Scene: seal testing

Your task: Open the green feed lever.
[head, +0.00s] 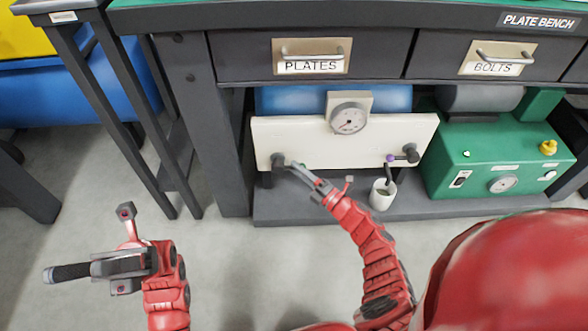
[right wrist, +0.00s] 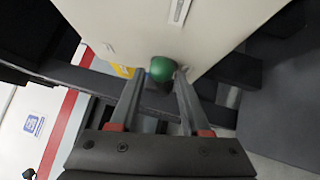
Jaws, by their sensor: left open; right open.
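The green feed lever's round knob (right wrist: 163,68) shows in the right wrist view in front of the cream panel. My right gripper (right wrist: 153,75) is open, with one finger to each side of the knob; I cannot tell whether either finger touches it. In the head view my right gripper (head: 302,172) reaches the dark fitting (head: 279,160) at the lower left of the cream panel (head: 300,130). Only a little green shows there, and the lever is mostly hidden.
A purple-knobbed lever (head: 391,158) sits at the panel's right, above a white cup (head: 383,194). A gauge (head: 348,119) is at the panel top. A green machine (head: 480,160) stands right. Drawers (head: 375,52) overhang the panel. The floor in front is clear.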

